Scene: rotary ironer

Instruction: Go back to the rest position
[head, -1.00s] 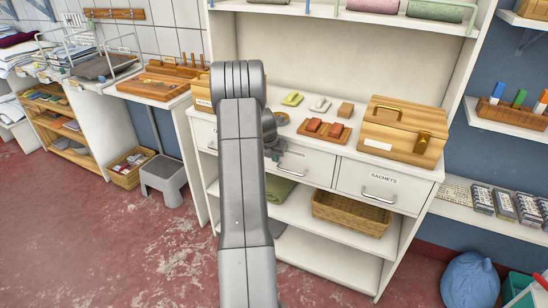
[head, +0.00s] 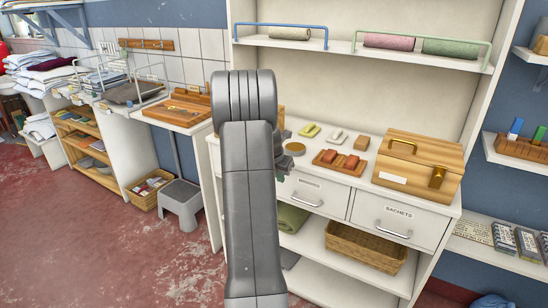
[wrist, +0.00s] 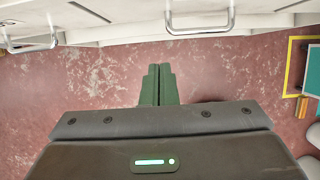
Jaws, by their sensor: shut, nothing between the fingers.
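My gripper shows in the wrist view (wrist: 158,85), with its two green fingers shut together and nothing between them. It points over the bare red floor, and drawer handles (wrist: 200,28) show along the top edge of that view. In the head view my grey arm stands in front of the white cabinet (head: 437,220) and hides its left part. Only a small dark part of the wrist shows beside the arm there; the fingertips are hidden.
The cabinet top holds a wooden box (head: 420,160), a tray with red blocks (head: 340,162) and small pieces. Its drawers (head: 392,216) are closed. A wicker basket (head: 365,247) sits on the shelf below. A grey step stool (head: 180,202) stands left. The floor at front left is clear.

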